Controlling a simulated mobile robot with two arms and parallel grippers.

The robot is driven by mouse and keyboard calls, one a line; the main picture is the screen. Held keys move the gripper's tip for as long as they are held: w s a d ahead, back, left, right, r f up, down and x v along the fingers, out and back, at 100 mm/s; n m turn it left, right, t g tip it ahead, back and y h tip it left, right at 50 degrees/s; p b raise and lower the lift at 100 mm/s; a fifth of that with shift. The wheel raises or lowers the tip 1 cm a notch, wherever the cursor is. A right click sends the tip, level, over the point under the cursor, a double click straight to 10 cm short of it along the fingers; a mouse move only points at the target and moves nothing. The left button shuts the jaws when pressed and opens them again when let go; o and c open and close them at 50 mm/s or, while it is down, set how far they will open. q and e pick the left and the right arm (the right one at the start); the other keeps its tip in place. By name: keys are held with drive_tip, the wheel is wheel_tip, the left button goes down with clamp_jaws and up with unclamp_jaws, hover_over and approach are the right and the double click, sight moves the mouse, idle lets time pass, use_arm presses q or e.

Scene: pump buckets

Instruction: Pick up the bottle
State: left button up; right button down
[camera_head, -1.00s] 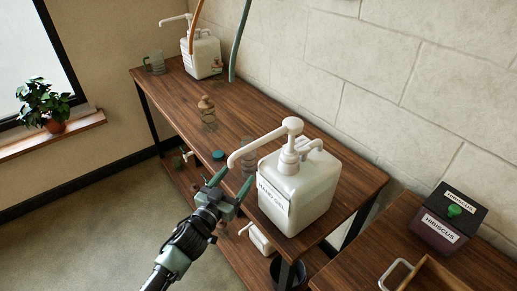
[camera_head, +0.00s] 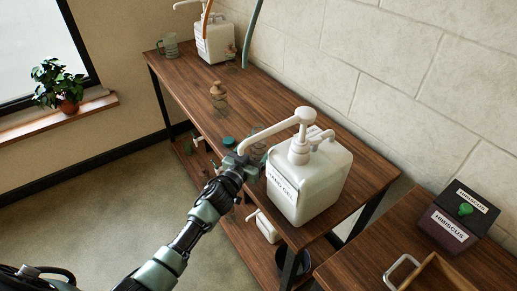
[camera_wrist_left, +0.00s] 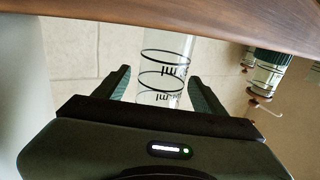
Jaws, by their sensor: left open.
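A clear glass vessel with ml markings (camera_wrist_left: 165,70) stands between the fingers of my left gripper (camera_wrist_left: 160,88) in the left wrist view, which is open around it. Whether the fingers touch it I cannot tell. In the head view my left gripper (camera_head: 250,165) is at the table's front edge, beside the white pump bucket; the clear vessel (camera_head: 257,131) shows just behind it. A green-capped bottle (camera_head: 229,142) stands to its left; it also shows at the right of the left wrist view (camera_wrist_left: 268,68). A cork-topped bottle (camera_head: 219,100) stands farther back. My right gripper is not in view.
The white pump bucket (camera_head: 306,190) stands close on the right of my gripper. Another pump bucket (camera_head: 215,42) and a glass mug (camera_head: 169,45) are at the far end of the wooden table (camera_head: 285,95). A hibiscus box (camera_head: 446,232) sits on the right table.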

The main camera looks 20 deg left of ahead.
use_arm(q)
drive_tip(key=c, duration=1.4)
